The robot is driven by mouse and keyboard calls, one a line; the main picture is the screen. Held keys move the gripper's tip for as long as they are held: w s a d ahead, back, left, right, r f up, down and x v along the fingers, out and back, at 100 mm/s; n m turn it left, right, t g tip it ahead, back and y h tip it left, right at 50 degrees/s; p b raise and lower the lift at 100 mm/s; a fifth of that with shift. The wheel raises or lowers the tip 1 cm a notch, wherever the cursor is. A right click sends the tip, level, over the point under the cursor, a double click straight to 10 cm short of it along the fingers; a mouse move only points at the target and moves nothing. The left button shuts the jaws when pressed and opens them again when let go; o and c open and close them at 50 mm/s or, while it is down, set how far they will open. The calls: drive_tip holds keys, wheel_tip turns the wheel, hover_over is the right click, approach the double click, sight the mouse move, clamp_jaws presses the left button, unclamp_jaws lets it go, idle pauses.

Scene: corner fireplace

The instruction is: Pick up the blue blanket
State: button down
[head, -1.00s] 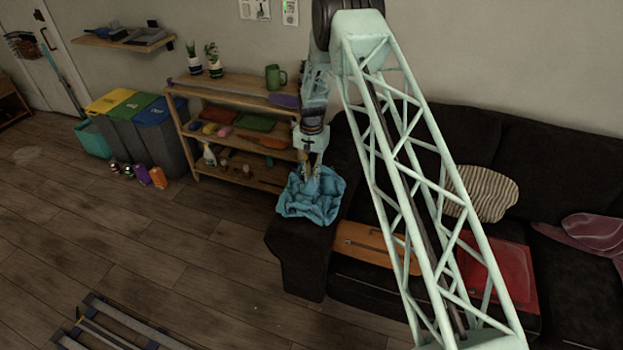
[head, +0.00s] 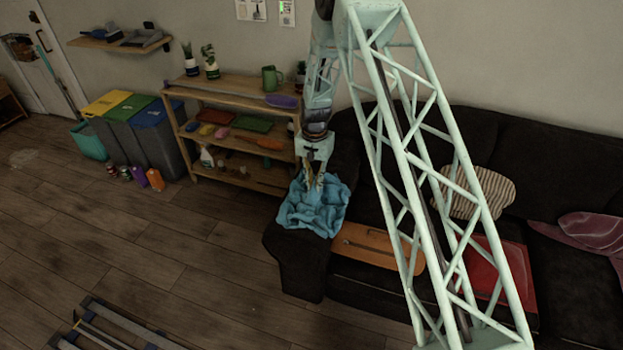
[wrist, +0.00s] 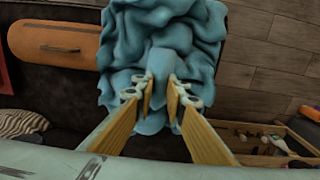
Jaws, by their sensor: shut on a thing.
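The blue blanket (head: 313,208) lies crumpled at the left arm of the dark sofa. In the wrist view the blanket (wrist: 160,40) fills the upper middle, with deep folds. My gripper (head: 315,187) reaches down onto the blanket from above. In the wrist view the fingers of my gripper (wrist: 165,95) are closed on a raised fold of the blanket, which shows between the tips. Whether the blanket's underside touches the sofa arm is hard to tell.
The dark sofa (head: 298,262) holds an orange case (head: 362,243), a red case (head: 490,275) and a striped cushion (head: 480,192). A wooden shelf (head: 225,138) with plants and small items stands behind, left of the blanket. Open floor (head: 180,250) lies at the left.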

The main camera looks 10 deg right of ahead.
sight(320, 206)
drive_tip(key=shift+s+d+r, duration=0.1)
drive_tip(key=shift+s+r, duration=0.1)
drive_tip(key=shift+s, duration=1.8)
drive_tip(key=shift+s+d+r, duration=0.1)
drive_tip(key=shift+s+r, duration=0.1)
drive_tip(key=shift+s, duration=1.75)
drive_tip(key=shift+r, duration=0.15)
drive_tip(key=shift+s+a+r+n+b, duration=0.1)
drive_tip(key=shift+r+n+b, duration=0.4)
drive_tip(key=shift+r, duration=0.35)
drive_tip(key=s+a+r+n+b, duration=0.1)
drive_tip(key=s+r+n+b, duration=0.2)
drive_tip(key=r, duration=0.9)
drive_tip(key=shift+s+r+n+b, duration=0.35)
drive_tip(key=shift+s+n, duration=0.65)
drive_tip(key=shift+n, duration=0.3)
drive_tip(key=shift+d+f, duration=0.1)
